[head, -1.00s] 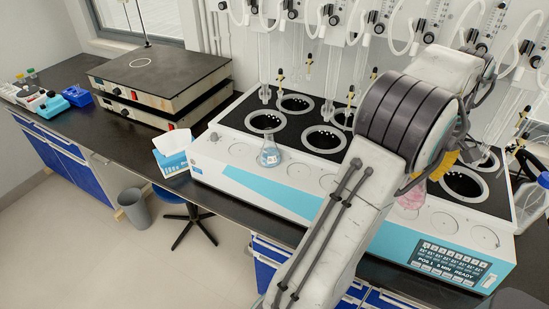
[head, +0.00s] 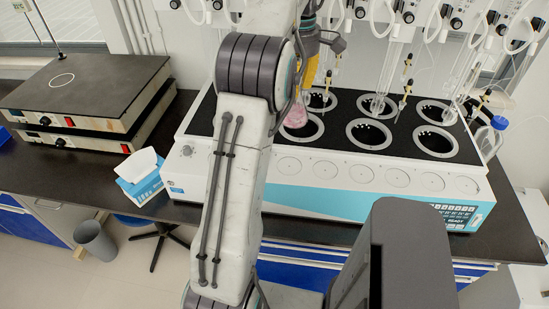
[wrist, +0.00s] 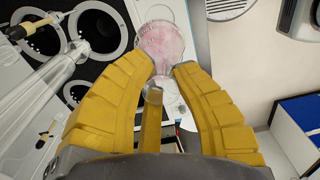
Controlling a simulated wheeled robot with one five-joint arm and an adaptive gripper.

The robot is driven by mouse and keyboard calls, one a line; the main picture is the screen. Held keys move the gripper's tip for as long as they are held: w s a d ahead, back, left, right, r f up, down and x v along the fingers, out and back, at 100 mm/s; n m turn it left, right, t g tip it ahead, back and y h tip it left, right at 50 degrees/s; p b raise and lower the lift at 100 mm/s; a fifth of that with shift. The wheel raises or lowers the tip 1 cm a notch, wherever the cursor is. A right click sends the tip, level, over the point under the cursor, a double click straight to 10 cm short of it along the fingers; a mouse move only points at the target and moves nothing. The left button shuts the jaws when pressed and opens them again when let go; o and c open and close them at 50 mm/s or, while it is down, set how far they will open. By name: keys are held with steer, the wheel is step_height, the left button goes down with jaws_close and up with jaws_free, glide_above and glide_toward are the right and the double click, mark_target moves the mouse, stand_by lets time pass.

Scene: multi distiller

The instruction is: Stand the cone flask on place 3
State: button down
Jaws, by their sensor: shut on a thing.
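A cone flask (head: 295,117) with pink contents is held by my gripper (head: 308,82), above the left part of the black top of the distiller. In the wrist view the yellow fingers of my gripper (wrist: 168,74) close around the flask (wrist: 160,44), whose round base faces away from the camera. The white front ledge of the distiller (head: 345,188) carries a row of round marked places, such as one (head: 361,173) right of my arm; those in sight are empty. No place numbers are readable. My arm hides the ledge's left part.
Round black wells (head: 368,133) with white rims fill the distiller's top, with glass tubes hanging above several. A tissue box (head: 140,178) and stacked hot plates (head: 85,95) stand to the left. A bottle with a blue cap (head: 497,130) stands at the right end.

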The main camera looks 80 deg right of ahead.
steer(key=shift+w+f, duration=0.2)
steer(key=shift+f, duration=0.15)
step_height(320, 180, down, 17)
steer(key=b, duration=0.2)
stand_by(0.4)
steer(key=shift+f, duration=0.1)
steer(key=c, duration=1.1)
jaws_free()
